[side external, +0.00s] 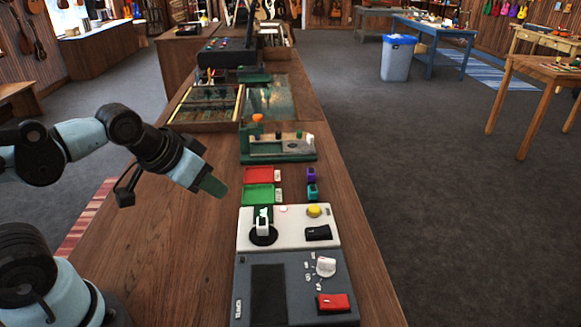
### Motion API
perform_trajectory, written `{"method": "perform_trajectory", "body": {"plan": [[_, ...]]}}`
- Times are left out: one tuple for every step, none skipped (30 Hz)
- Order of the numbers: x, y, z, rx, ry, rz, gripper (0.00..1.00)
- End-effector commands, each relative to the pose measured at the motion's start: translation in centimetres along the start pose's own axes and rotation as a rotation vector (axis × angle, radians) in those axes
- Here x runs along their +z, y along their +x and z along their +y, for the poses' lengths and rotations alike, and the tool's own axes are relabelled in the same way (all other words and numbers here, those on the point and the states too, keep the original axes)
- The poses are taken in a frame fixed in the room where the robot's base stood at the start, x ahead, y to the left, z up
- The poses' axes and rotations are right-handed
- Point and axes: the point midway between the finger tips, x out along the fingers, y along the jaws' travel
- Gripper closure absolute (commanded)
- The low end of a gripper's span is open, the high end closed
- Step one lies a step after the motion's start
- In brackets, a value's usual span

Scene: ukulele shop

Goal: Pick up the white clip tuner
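My gripper (213,186) hangs above the wooden bench, left of the red and green trays and apart from both white pieces. Its greenish fingertips overlap in this view, so its opening is hidden. I see nothing held in it.
A black item (318,233), a yellow knob (314,211) and a red box (333,303) are nearby. The bench's left part is bare.

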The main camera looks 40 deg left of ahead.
Motion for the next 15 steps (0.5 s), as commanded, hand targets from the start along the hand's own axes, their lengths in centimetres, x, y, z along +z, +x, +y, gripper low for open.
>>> {"method": "perform_trajectory", "body": {"plan": [[0.00, 0.00, 0.00, 0.000, 0.000, 0.000, 0.65], [0.00, 0.00, 0.00, 0.000, 0.000, 0.000, 0.60], [0.00, 0.00, 0.00, 0.000, 0.000, 0.000, 0.54], [0.00, 0.00, 0.00, 0.000, 0.000, 0.000, 0.49], [0.00, 0.00, 0.00, 0.000, 0.000, 0.000, 0.46], [0.00, 0.00, 0.00, 0.000, 0.000, 0.000, 0.46], [0.00, 0.00, 0.00, 0.000, 0.000, 0.000, 0.46], [0.00, 0.00, 0.00, 0.000, 0.000, 0.000, 0.46], [0.00, 0.00, 0.00, 0.000, 0.000, 0.000, 0.46], [0.00, 0.00, 0.00, 0.000, 0.000, 0.000, 0.46], [0.00, 0.00, 0.00, 0.000, 0.000, 0.000, 0.46], [0.00, 0.00, 0.00, 0.000, 0.001, 0.000, 0.46], [-0.02, 0.00, 0.01, 0.000, 0.005, -0.001, 0.46], [-0.06, -0.01, 0.03, 0.001, 0.014, -0.004, 0.46], [-0.14, -0.02, 0.08, 0.002, 0.035, -0.010, 0.46]]}}
